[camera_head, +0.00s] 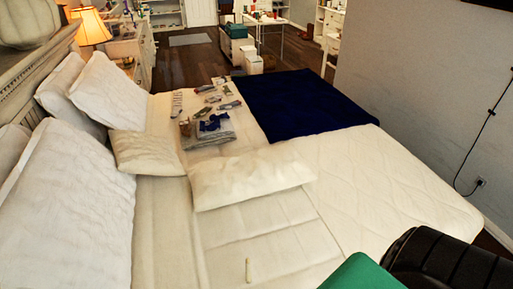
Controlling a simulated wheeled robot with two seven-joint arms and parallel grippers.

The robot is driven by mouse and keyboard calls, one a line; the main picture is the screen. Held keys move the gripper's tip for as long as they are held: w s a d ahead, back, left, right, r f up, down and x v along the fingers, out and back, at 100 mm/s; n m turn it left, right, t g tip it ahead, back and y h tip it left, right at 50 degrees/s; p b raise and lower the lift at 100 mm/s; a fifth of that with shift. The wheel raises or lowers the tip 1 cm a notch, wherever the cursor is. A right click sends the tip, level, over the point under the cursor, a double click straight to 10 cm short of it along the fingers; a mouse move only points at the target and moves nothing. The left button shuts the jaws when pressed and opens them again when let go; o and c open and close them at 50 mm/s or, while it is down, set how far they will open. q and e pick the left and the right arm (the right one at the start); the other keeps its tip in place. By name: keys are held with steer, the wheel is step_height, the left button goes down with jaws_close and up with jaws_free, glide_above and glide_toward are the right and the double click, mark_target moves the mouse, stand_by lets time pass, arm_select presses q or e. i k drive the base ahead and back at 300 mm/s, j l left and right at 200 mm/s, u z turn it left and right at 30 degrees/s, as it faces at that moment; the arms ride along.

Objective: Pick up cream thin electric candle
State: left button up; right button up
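A small, thin cream candle-like stick (249,270) lies on the cream bedding near the bottom edge of the head view, left of centre. It is pale against the pale cloth. Nothing is touching it except the bedding. I see neither my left gripper nor my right gripper in this view.
White pillows (70,205) line the left side. A long cushion (250,178) lies beyond the stick, and small clothes (212,124) farther back. A dark blue blanket (300,103) covers the far right. A green shape (362,273) and a black ribbed shape (445,262) fill the lower right.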

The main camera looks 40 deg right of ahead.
mark_target(248, 265)
steer(key=z, duration=1.1)
